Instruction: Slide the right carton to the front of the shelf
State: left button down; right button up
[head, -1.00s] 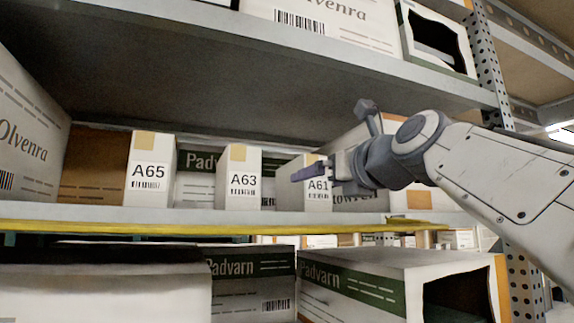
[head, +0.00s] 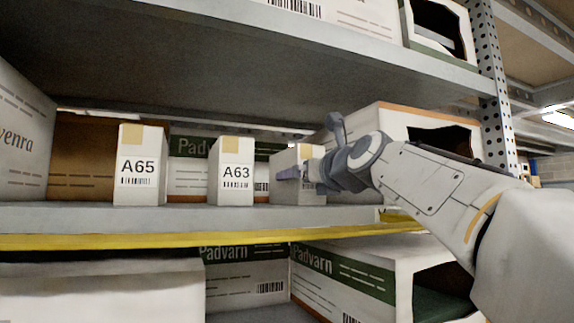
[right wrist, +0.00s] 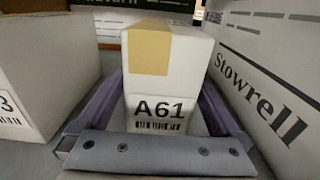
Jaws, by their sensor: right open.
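The right carton, labelled A61 (head: 285,158), stands upright on the middle shelf (head: 200,217), white with a tan tape strip on top. My right gripper (head: 292,172) reaches in from the right and hides much of its label. In the right wrist view the A61 carton (right wrist: 165,80) lies between my two purple fingers (right wrist: 158,105), one along each side. The jaws are open; narrow gaps seem to show beside the carton, and I cannot tell whether either finger touches it. My left gripper is not in view.
Cartons A63 (head: 231,170) and A65 (head: 140,165) stand to the left. A large Stowrell box (right wrist: 275,75) stands close on the right. Padvarn boxes (head: 190,172) stand behind. A yellow strip (head: 180,240) runs along the shelf's front, with an upper shelf (head: 350,45) overhead.

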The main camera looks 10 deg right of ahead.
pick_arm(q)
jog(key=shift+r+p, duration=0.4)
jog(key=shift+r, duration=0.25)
pick_arm(e)
jog(key=shift+w+a, duration=0.15)
jog(key=shift+w, duration=0.55)
jog(key=shift+w+a, duration=0.15)
jog(key=shift+w, duration=0.5)
